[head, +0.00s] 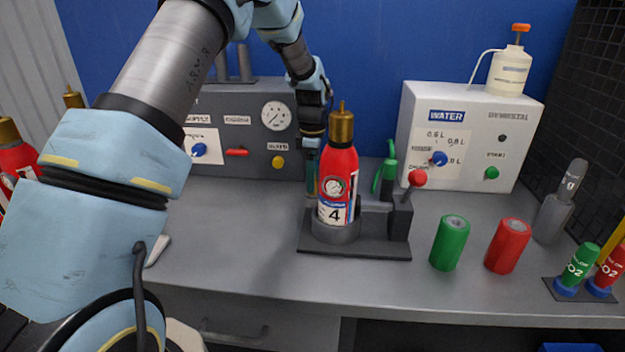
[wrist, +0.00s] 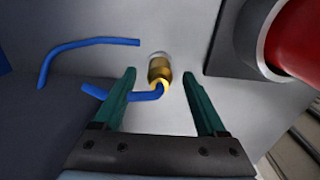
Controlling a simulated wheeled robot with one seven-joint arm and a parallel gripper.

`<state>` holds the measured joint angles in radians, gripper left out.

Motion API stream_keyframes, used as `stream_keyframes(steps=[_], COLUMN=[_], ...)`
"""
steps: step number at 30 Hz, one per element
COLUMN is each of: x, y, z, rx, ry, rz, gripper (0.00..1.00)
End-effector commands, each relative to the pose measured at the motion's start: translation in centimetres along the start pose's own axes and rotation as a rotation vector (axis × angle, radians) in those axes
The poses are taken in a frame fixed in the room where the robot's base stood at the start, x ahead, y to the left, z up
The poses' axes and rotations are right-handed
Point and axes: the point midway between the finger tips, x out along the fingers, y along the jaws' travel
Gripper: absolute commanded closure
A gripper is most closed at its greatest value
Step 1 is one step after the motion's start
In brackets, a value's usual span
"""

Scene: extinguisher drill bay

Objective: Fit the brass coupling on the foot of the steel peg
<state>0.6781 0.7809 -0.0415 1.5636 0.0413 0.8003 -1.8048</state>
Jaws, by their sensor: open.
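The brass coupling (wrist: 158,73) shows in the wrist view, between and just beyond my fingertips. A blue hose (wrist: 148,96) bends away from its near end and passes behind the left finger. In the head view my gripper (head: 312,184) is low behind the extinguisher, partly hidden, and the coupling is hidden there.
A red extinguisher (head: 336,172) stands in a dark holder (head: 345,248) close to my gripper. Another blue hose length (wrist: 90,44) lies at upper left in the wrist view. Green (head: 449,243) and red (head: 508,246) cylinders stand right. The bench's left front is mostly clear.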

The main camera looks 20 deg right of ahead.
Motion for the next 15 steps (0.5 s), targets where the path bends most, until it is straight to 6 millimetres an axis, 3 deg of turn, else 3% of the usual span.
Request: stream_keyframes(steps=[9, 15], x=[-6.0, -8.9], y=[0.1, 0.1], z=[0.1, 0.1], rx=[0.001, 0.001], ry=[-0.002, -0.001], rz=[0.008, 0.004], gripper=[0.26, 0.26])
